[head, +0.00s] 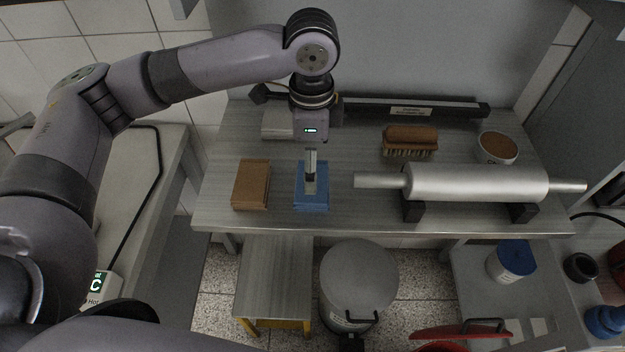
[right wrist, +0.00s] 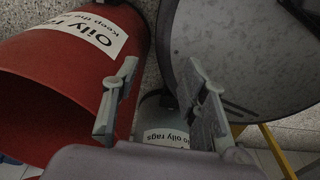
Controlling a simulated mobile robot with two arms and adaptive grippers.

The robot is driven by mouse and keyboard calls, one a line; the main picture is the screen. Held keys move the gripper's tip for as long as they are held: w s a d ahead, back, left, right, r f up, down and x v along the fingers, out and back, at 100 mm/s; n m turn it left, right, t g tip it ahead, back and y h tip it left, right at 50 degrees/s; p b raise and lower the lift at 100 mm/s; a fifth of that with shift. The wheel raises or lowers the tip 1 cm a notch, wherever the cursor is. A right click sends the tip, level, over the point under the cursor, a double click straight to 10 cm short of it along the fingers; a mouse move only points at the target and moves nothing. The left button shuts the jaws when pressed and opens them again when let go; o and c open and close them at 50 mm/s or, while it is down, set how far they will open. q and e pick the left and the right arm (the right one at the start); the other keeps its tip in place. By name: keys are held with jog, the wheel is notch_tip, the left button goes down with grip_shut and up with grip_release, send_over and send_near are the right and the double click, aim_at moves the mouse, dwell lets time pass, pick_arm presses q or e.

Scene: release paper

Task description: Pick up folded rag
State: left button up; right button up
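A blue folded rag (head: 312,201) lies flat on the grey metal table, near its front edge. My left gripper (head: 310,180) points straight down over the rag, its fingers covering the rag's middle. In the head view its fingers line up one behind the other, so I cannot tell whether they are open, shut or touching the rag. My right gripper (right wrist: 160,105) is open and empty, its two fingers wide apart in the right wrist view.
A brown block (head: 251,185) lies left of the rag. A metal roller (head: 475,183) on black supports is to the right, with a brush (head: 410,140) and a bowl (head: 497,148) behind. A red "Oily rags" bin (right wrist: 60,90) is close to my right gripper.

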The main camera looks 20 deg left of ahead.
pick_arm(q)
jog(key=shift+f, duration=0.55)
notch_tip(320, 180, down, 4)
jog(key=shift+r+p, duration=0.15)
jog(key=shift+p, duration=0.45)
jog(key=shift+f, duration=0.35)
jog(key=c, duration=0.9)
pick_arm(e)
jog(key=shift+w+r, duration=0.15)
jog(key=shift+r, duration=0.45)
pick_arm(q)
jog(key=shift+r, duration=0.15)
pick_arm(e)
jog(key=shift+d, duration=0.1)
